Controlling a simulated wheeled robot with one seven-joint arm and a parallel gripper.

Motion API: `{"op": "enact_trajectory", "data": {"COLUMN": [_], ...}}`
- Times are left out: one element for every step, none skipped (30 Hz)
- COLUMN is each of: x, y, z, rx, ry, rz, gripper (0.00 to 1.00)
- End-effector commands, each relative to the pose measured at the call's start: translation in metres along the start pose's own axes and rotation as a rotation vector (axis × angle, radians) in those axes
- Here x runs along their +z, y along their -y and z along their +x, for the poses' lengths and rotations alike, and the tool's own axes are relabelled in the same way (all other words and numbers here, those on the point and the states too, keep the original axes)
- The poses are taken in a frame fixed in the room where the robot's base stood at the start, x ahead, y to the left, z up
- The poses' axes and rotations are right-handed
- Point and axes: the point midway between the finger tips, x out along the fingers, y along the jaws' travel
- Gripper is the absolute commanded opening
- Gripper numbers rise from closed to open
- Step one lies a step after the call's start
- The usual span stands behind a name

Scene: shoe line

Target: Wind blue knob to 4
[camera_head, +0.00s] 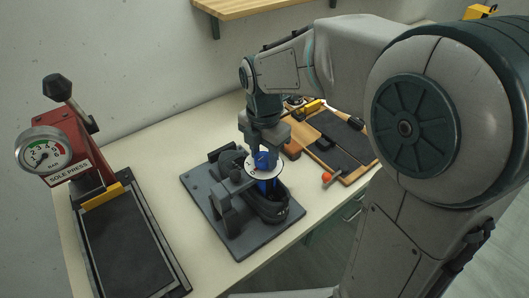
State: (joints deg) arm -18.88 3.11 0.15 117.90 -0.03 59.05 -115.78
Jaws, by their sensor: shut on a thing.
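The blue knob (262,158) stands on top of a dark grey device in the middle of the table, with a white dial disc (265,170) around it. My gripper (262,148) points down from above and is shut on the blue knob. The fingers cover part of the knob. The dial's markings are too small to read, so I cannot tell which number the knob points to. The device's base plate (240,243) lies flat on the table.
A red sole press (58,150) with a gauge (43,150) stands at the left. A wooden tool tray (350,177) lies to the right, with an orange-red ball-ended thing (327,177) at its near edge. A shelf (245,8) hangs above. The pale table (165,165) is clear between press and device.

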Motion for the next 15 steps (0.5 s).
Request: {"op": "enact_trajectory", "data": {"x": [0.0002, 0.0002, 0.0002, 0.0003, 0.0003, 0.0004, 0.0004, 0.0004, 0.0003, 0.0003, 0.0003, 0.0003, 0.0003, 0.0003, 0.0003], "y": [-0.0006, -0.0006, -0.0006, -0.0006, -0.0006, -0.0006, -0.0006, -0.0006, -0.0006, -0.0006, -0.0006, -0.0006, -0.0006, -0.0005, -0.0005], "z": [-0.0007, -0.0007, -0.0007, -0.0007, -0.0007, -0.0007, -0.0008, -0.0008, -0.0008, -0.0009, -0.0009, -0.0009, -0.001, -0.0011, -0.0011], "rx": [0.003, 0.003, 0.003, 0.003, 0.003, 0.004, 0.004, 0.004, 0.004, 0.004, 0.004, 0.004, 0.004, 0.004, 0.005], "ry": [0.001, 0.001, 0.001, 0.001, 0.001, 0.001, 0.001, 0.001, 0.001, 0.001, 0.001, 0.0, 0.0, 0.0, 0.0], "rz": [0.019, 0.032, 0.053, 0.07, 0.09, 0.118, 0.14, 0.165, 0.198, 0.226, 0.253, 0.291, 0.319, 0.348, 0.386], "gripper": [0.16, 0.16, 0.16, 0.16, 0.16, 0.16, 0.16, 0.16, 0.16, 0.16, 0.16, 0.16, 0.16, 0.16, 0.16]}}
